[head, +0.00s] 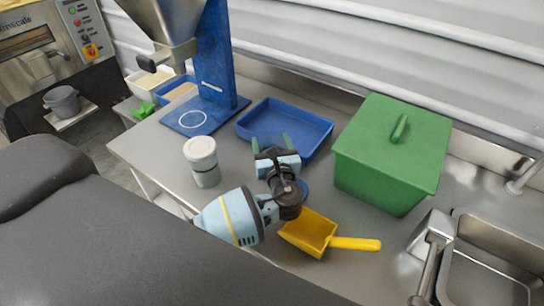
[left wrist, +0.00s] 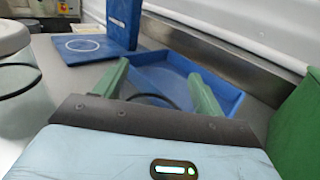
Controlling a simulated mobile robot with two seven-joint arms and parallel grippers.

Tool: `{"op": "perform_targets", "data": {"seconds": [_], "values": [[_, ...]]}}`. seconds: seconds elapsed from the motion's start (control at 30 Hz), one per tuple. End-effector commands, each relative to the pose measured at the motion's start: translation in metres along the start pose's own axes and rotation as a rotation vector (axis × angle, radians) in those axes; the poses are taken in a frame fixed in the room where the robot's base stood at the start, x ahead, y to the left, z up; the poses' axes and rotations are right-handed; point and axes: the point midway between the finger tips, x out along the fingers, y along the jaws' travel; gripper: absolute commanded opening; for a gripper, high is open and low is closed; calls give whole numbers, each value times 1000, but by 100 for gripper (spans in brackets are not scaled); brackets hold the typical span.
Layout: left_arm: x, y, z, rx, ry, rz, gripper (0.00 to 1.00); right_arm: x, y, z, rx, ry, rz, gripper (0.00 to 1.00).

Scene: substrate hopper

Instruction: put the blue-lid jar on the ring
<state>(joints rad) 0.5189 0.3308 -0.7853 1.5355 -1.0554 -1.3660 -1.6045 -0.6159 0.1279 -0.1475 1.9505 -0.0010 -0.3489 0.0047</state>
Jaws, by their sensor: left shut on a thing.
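My left gripper (head: 271,143) has two green fingers held apart around something, in front of the blue tray. In the left wrist view, a blue surface with a dark curved edge, seemingly the blue-lid jar (left wrist: 152,101), shows between the fingers of the gripper (left wrist: 155,88). Most of it is hidden and it blends with the tray behind. The white ring (head: 192,119) is drawn on the blue stand's base, left of and behind the gripper; it is empty and also shows in the left wrist view (left wrist: 82,45). My right gripper is out of view.
A white-lid jar (head: 202,162) stands left of my gripper. The blue tray (head: 318,137) lies behind it, and a green lidded box (head: 385,165) stands right. A yellow scoop (head: 312,234) lies in front. The hopper (head: 165,25) overhangs near the ring. A sink (head: 485,270) is far right.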

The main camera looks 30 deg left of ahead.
Motion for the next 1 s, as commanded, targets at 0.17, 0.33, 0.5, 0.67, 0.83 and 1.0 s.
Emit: {"op": "perform_targets", "data": {"seconds": [0.17,0.33,0.5,0.67,0.83,1.0], "values": [[0,0,4,-1,-1,0,26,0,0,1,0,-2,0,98],[0,0,17,-4,-1,0,26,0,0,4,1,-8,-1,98],[-11,0,36,-2,1,-3,26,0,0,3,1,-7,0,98],[-47,5,39,-3,3,-2,26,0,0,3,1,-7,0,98],[-87,10,43,-4,3,-2,26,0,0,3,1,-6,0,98],[-121,15,46,-2,2,-1,26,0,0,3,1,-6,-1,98]]}}
